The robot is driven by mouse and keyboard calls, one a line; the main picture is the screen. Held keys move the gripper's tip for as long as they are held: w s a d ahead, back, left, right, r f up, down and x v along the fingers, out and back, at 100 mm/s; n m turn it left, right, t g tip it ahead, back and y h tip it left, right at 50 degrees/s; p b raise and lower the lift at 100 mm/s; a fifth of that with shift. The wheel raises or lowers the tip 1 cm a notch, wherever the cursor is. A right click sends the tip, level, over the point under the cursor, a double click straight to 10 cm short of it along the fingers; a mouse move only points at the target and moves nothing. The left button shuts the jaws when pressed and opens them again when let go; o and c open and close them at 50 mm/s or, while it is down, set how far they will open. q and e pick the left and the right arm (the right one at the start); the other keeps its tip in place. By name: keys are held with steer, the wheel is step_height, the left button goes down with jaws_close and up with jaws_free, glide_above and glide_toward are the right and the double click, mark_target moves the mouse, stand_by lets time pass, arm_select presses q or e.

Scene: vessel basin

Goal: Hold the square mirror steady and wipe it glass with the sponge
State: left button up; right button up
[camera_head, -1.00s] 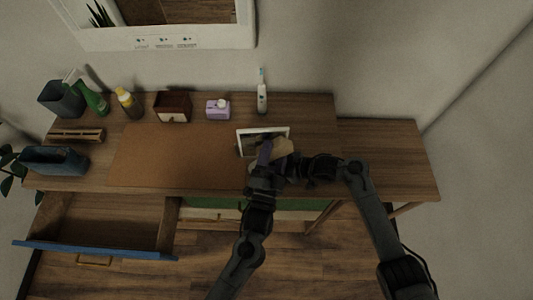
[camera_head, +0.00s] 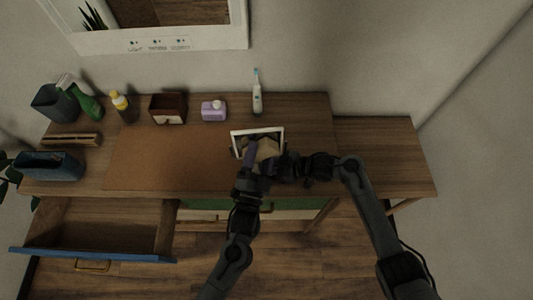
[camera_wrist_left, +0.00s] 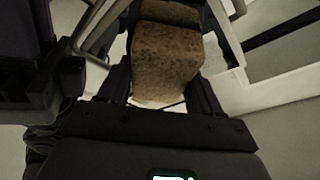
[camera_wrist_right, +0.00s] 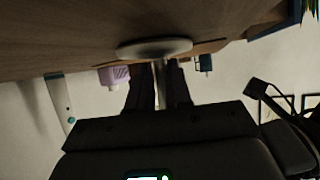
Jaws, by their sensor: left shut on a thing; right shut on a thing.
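The square mirror (camera_head: 281,135) has a white frame and is held tilted above the front of the counter. My right gripper (camera_head: 284,165) is beside its lower right. In the right wrist view, the right fingers (camera_wrist_right: 158,88) are shut on the mirror's stem, below its round white base (camera_wrist_right: 155,48). The tan sponge (camera_head: 267,149) is in front of the glass and hides part of it. My left gripper (camera_head: 253,160) is shut on the sponge, which fills the space between its fingers in the left wrist view (camera_wrist_left: 165,60). Whether the sponge touches the glass is unclear.
On the counter (camera_head: 380,150) stand a toothbrush in a holder (camera_head: 257,98), a purple dispenser (camera_head: 213,111), a brown box (camera_head: 167,108), a yellow-capped bottle (camera_head: 120,104) and a green spray bottle (camera_head: 88,104). A drawer (camera_head: 95,225) hangs open at lower left. The counter's right part is clear.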

arm_select(q)
steer(key=shift+s+a, duration=0.2)
steer(key=shift+a, duration=1.9)
steer(key=shift+s, duration=0.1)
steer(key=shift+s+d, duration=0.15)
steer(key=shift+s, duration=1.35)
steer(key=shift+s+d, duration=0.15)
steer(key=shift+s, duration=1.3)
steer(key=s, duration=0.3)
steer(key=shift+d, duration=0.1)
steer(key=shift+w, duration=0.15)
steer(key=a+x, duration=0.1)
steer(key=x, duration=0.5)
steer(key=shift+w+a, duration=0.45)
steer(key=shift+a, duration=0.1)
